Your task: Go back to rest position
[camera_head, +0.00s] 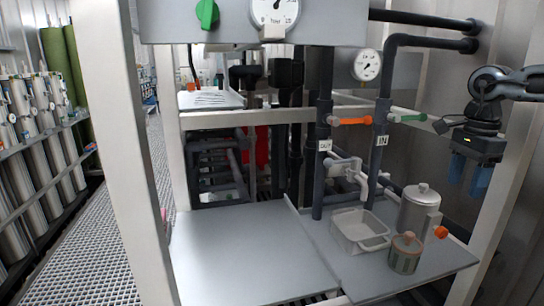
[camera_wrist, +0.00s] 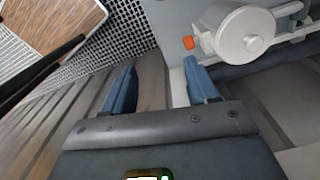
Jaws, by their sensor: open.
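My gripper (camera_head: 469,178) hangs at the right side of the head view, beside the right post of the frame, with blue fingers pointing down. In the wrist view my gripper (camera_wrist: 158,90) shows its two blue fingers spread apart with nothing between them. It is open and empty. The lidded metal vessel (camera_head: 418,208) stands on the right shelf, to the left of and below my gripper. The same pale vessel (camera_wrist: 243,34) shows from above in the wrist view, beyond the right finger.
A clear square container (camera_head: 362,243) and a small lidded jar (camera_head: 405,254) stand on the right shelf (camera_head: 345,283). The left shelf (camera_head: 235,255) is bare. Pipes with an orange valve handle (camera_head: 350,121) and a green one (camera_head: 408,117) rise behind. A white frame post (camera_head: 512,150) stands near my arm.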

